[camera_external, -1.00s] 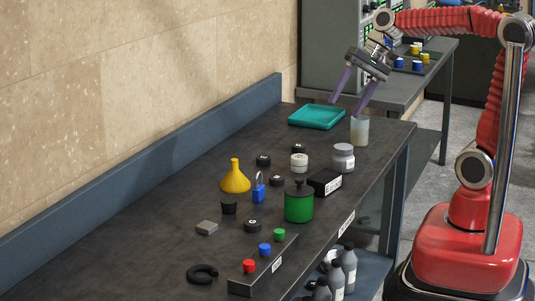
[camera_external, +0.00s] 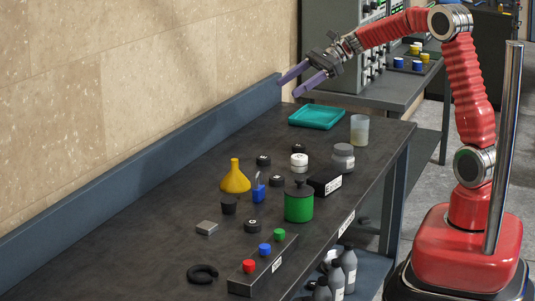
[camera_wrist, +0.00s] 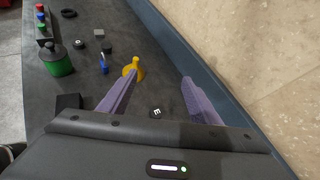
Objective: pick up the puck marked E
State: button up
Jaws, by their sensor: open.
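The puck marked E (camera_wrist: 156,113) is black with a white letter. It lies on the bench, low in the wrist view between the bases of my fingers. In the external view it seems to be the black puck (camera_external: 263,160) behind the yellow funnel, though its letter is too small to read there. My gripper (camera_external: 288,89) is open and empty, high above the back of the bench near the wall. Its two purple fingers also show in the wrist view (camera_wrist: 160,76), spread apart. Nothing touches the puck.
A yellow funnel (camera_external: 235,180) and blue padlock (camera_external: 258,191) stand near the puck. Other pucks (camera_external: 277,181), a green bottle (camera_external: 298,205), a grey-lidded jar (camera_external: 343,157), a beaker (camera_external: 360,130) and a teal tray (camera_external: 317,116) share the bench. A raised ledge (camera_external: 150,192) runs along the wall.

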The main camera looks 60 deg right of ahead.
jog(key=w+d+m+t, duration=0.1)
jog(key=w+d+m, duration=0.1)
jog(key=w+d, duration=0.1)
send_near(267, 156)
jog(key=shift+w+a+f+y, duration=0.3)
jog(key=shift+w+a, duration=0.25)
jog(key=shift+a, duration=0.05)
jog(key=shift+x, duration=1.15)
jog(key=shift+x, duration=2.6)
jog(key=shift+s+f, duration=0.1)
jog(key=shift+f, duration=0.05)
